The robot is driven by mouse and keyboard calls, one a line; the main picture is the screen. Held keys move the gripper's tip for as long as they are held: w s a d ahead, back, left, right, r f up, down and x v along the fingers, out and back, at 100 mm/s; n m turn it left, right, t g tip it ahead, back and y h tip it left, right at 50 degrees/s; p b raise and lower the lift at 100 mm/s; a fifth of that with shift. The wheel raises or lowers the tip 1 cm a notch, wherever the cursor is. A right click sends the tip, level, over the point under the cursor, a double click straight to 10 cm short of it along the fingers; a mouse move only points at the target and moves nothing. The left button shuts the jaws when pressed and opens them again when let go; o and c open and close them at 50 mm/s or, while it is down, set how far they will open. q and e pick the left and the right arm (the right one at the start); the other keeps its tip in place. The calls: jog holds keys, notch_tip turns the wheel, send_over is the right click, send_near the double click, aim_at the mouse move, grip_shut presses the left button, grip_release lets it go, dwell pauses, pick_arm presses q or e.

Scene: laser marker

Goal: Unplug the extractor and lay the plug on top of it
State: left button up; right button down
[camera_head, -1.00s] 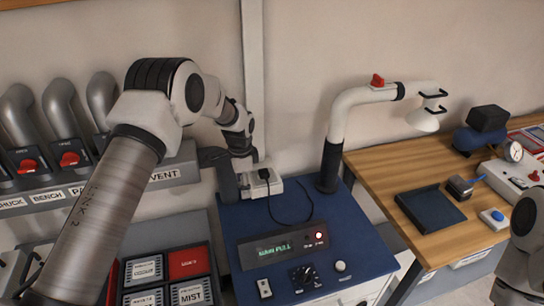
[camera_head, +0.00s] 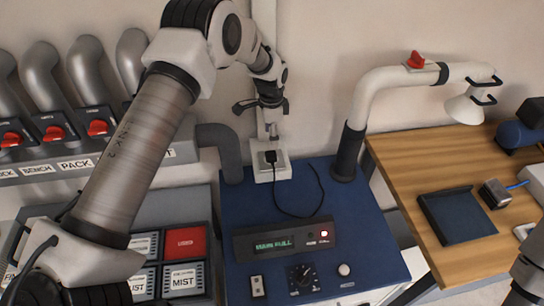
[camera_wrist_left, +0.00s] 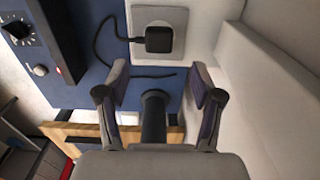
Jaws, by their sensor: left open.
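The extractor is a blue cabinet (camera_head: 355,210) with a lit green display (camera_head: 274,245) that seems to read "MAIN FULL" and a red light. The black plug (camera_head: 270,156) sits in the white socket (camera_head: 264,177) at the cabinet's back edge, against the wall. Its black cord (camera_head: 322,190) loops over the blue top. My left gripper (camera_head: 262,107) is open and empty just above the plug. In the left wrist view, the plug (camera_wrist_left: 158,40) and socket (camera_wrist_left: 170,18) lie beyond the spread fingers (camera_wrist_left: 156,85), apart from them. Only part of my right arm shows at lower right; its gripper is hidden.
A dark grey pipe (camera_head: 225,150) stands left of the socket and a white extraction arm (camera_head: 365,105) rises on the right. A wooden bench (camera_head: 420,165) with a dark tray (camera_head: 457,215) is at right. The blue top in front of the socket is mostly clear.

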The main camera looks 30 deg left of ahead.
aim_at(271, 155)
pick_arm(q)
notch_tip(271, 155, down, 7)
jog(key=b, duration=0.4)
jog(key=shift+s+f, duration=0.1)
jog(key=shift+f, duration=0.05)
jog(key=shift+f+b, duration=0.35)
jog(key=shift+f, duration=0.05)
jog(key=shift+r, duration=0.1)
dwell(0.4)
jog(key=shift+s+d, duration=0.1)
grip_shut()
jog(key=shift+r, duration=0.15)
jog(key=shift+r+p, duration=2.05)
jog(key=shift+r, duration=0.85)
